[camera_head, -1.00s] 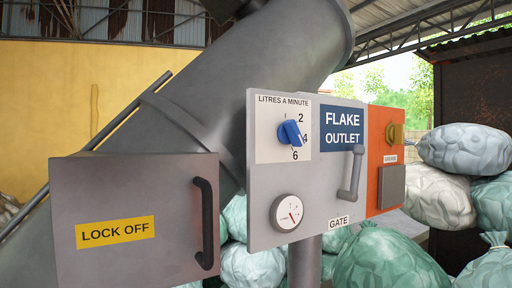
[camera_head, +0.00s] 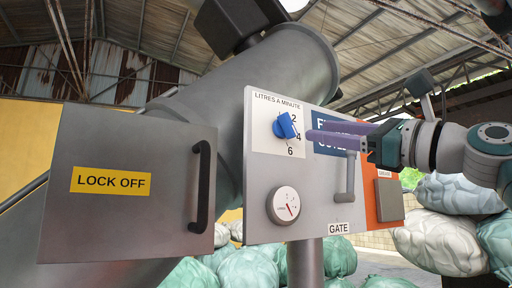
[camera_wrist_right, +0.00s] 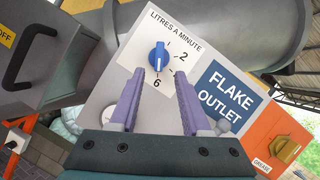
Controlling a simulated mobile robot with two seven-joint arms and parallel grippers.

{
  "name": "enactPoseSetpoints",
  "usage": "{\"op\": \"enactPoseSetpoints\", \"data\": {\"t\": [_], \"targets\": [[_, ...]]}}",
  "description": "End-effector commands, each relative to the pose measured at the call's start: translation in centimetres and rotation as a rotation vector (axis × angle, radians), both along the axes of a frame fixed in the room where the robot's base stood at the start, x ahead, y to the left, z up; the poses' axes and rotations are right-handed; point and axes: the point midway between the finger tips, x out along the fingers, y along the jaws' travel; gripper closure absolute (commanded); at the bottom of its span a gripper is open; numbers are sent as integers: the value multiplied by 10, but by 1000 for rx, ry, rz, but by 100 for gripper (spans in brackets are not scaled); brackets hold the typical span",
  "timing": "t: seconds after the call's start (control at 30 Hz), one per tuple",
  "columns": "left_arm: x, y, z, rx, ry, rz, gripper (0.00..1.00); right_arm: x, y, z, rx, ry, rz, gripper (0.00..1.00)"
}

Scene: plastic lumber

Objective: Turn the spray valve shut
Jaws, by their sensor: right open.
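The spray valve is a blue knob (camera_head: 285,126) on a white plate marked LITRES A MINUTE, numbered 2, 4 and 6. It also shows in the right wrist view (camera_wrist_right: 159,57), where the white line on its grip points down toward the 6. My right gripper (camera_head: 310,130) comes in from the right, open and empty, with its two purple fingers just right of the knob in the head view. In the wrist view the fingertips (camera_wrist_right: 159,76) lie to either side below the knob, apparently apart from it. My left gripper is not in view.
The grey panel carries a FLAKE OUTLET sign (camera_wrist_right: 231,90), a gauge (camera_head: 285,206) and a grey gate lever (camera_head: 346,180). An orange section has a yellow grease knob (camera_wrist_right: 284,149). A LOCK OFF box (camera_head: 125,225) with a black handle juts out at left. Bags (camera_head: 452,195) lie behind.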

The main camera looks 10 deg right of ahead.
Motion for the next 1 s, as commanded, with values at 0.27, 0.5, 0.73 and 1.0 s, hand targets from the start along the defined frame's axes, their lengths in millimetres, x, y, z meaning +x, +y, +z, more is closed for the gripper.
{"op": "enactPoseSetpoints", "data": {"t": [0.27,0.5,0.73,1.0], "targets": [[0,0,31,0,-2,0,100,41,26,20,-1,3,2,52],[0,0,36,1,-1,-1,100,54,34,23,-4,1,0,52],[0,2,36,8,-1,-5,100,54,34,22,-6,0,0,52],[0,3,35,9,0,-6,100,54,34,21,-6,1,-1,80]]}}
